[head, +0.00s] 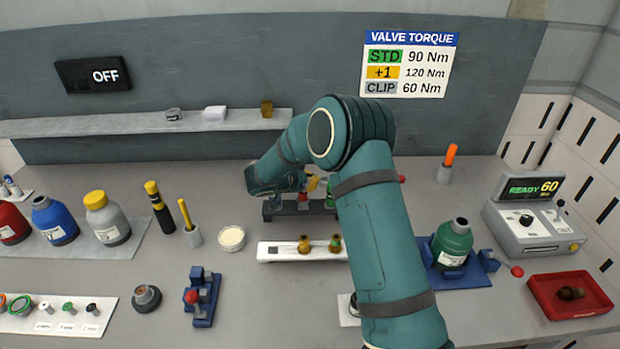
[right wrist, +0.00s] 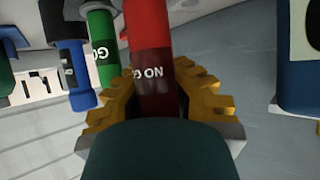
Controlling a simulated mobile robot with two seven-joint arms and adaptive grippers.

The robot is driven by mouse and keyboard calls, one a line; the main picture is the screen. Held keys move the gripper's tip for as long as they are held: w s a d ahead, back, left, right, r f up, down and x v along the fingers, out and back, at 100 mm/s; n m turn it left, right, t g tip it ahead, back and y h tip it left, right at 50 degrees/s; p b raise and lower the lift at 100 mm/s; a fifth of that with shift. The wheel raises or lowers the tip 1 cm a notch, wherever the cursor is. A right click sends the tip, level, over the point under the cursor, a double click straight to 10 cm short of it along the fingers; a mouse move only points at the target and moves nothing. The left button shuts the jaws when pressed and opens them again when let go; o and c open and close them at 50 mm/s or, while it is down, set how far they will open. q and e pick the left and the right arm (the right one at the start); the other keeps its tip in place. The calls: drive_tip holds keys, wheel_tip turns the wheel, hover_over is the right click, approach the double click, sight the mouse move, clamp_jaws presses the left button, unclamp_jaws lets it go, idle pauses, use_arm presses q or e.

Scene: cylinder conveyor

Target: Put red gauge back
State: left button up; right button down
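The red gauge (right wrist: 152,60), with a dark "NO GO" band, stands between the yellow fingers of my right gripper (right wrist: 158,95) in the right wrist view; both fingers appear to press its sides. In the head view my right gripper (head: 308,186) is over the dark rack (head: 272,212), with a bit of the red gauge (head: 303,198) below it. The green "GO" gauge (right wrist: 102,48) is beside the red one; it also shows at the rack in the head view (head: 330,197). Whether the red gauge's lower end is seated is hidden. My left gripper is out of view.
A white strip (head: 275,252) with two brass fittings lies in front of the rack. A green bottle (head: 452,240) in a blue fixture and a red tray (head: 590,305) are at right. My right forearm covers part of the bench. Bottles stand at left.

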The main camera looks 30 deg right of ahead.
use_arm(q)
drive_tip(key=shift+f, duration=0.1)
use_arm(e)
drive_tip(key=shift+f, duration=1.05)
drive_tip(key=c, duration=1.1)
unclamp_jaws()
drive_tip(key=shift+o, duration=0.2)
use_arm(q)
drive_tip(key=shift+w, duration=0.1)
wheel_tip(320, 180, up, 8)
drive_tip(key=p, duration=0.6)
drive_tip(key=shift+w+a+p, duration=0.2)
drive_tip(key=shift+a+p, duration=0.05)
drive_tip(key=shift+p, duration=0.1)
use_arm(e)
wheel_tip(320, 180, up, 6)
drive_tip(key=shift+f, duration=0.1)
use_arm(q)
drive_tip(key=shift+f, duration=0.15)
